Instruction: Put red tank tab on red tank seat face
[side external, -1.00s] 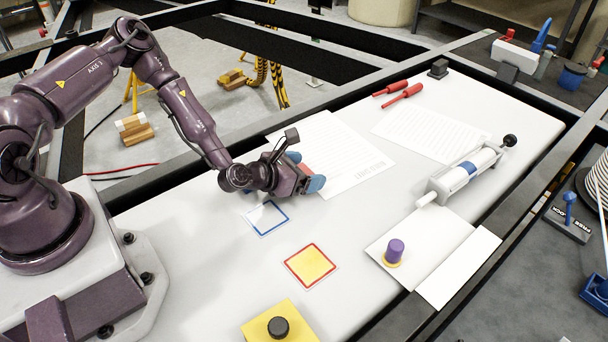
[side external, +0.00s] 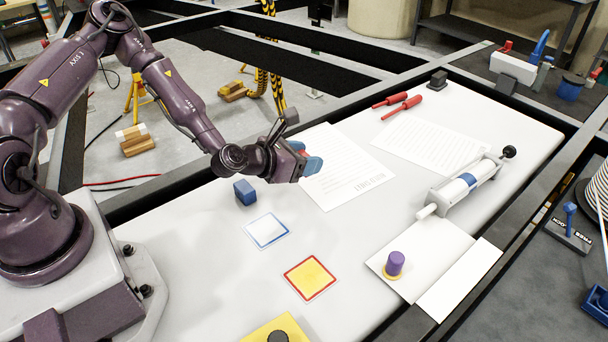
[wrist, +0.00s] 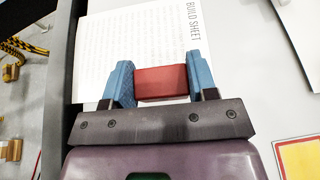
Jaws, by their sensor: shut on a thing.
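My gripper (side external: 308,164) is shut on the red tank tab, a red block (wrist: 161,82) that spans the gap between the two blue fingertips in the wrist view. In the side view the fingers mostly hide the tab. The gripper is at the near-left edge of the build sheet, above the table. The red-bordered yellow square (side external: 310,278), seemingly the red tank seat face, lies flat and bare on the white table, in front of the gripper. Its corner shows at the lower right of the wrist view (wrist: 300,158).
A blue block (side external: 245,192) stands left of the gripper, behind a blue-bordered white square (side external: 267,231). A yellow plate with a black knob (side external: 280,325) is in front. A purple cylinder (side external: 396,262) and a clamp-like device (side external: 465,180) stand right. The middle table is clear.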

